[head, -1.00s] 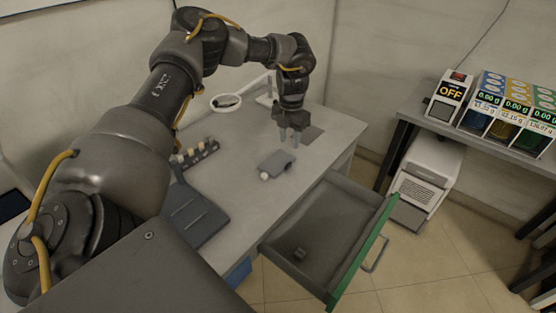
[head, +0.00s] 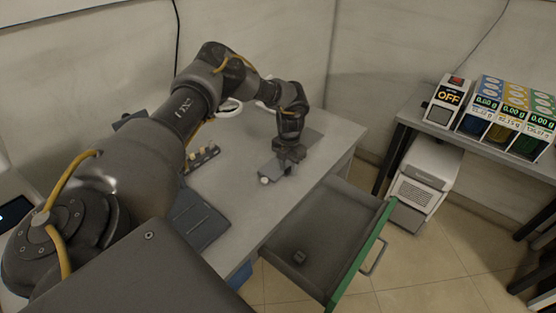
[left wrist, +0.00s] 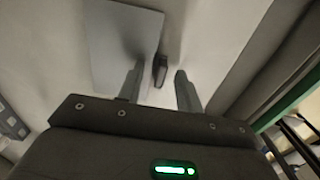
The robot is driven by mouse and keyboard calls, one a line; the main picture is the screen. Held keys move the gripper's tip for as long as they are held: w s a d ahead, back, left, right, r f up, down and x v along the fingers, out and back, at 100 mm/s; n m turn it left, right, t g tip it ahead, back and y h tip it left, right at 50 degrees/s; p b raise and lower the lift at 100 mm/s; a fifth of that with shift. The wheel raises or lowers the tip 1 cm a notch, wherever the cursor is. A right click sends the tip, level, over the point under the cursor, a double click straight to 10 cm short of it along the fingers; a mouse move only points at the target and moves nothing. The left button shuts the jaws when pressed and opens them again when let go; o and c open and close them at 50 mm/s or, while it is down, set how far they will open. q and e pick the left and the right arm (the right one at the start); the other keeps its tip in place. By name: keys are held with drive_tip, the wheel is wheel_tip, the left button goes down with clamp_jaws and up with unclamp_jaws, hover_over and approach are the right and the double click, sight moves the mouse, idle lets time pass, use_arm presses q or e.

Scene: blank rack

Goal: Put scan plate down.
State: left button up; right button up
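The scan plate seems to be the flat grey plate (head: 269,170) lying on the desk, partly hidden by my left gripper (head: 286,168). In the left wrist view a grey plate (left wrist: 115,35) fills the upper left, with a small dark upright piece (left wrist: 160,70) at its right edge, perhaps a handle. The left gripper fingers (left wrist: 160,78) stand open on either side of that dark piece, with a gap on both sides. I cannot tell how high the tips are above the desk. My right gripper is not in view.
A small white round thing (head: 264,180) lies beside the plate. A vial rack (head: 202,157) and a dark tray (head: 200,222) are to the left.

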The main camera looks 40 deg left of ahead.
use_arm(q)
clamp_jaws()
drive_tip(key=shift+r, duration=0.1)
idle(0.4)
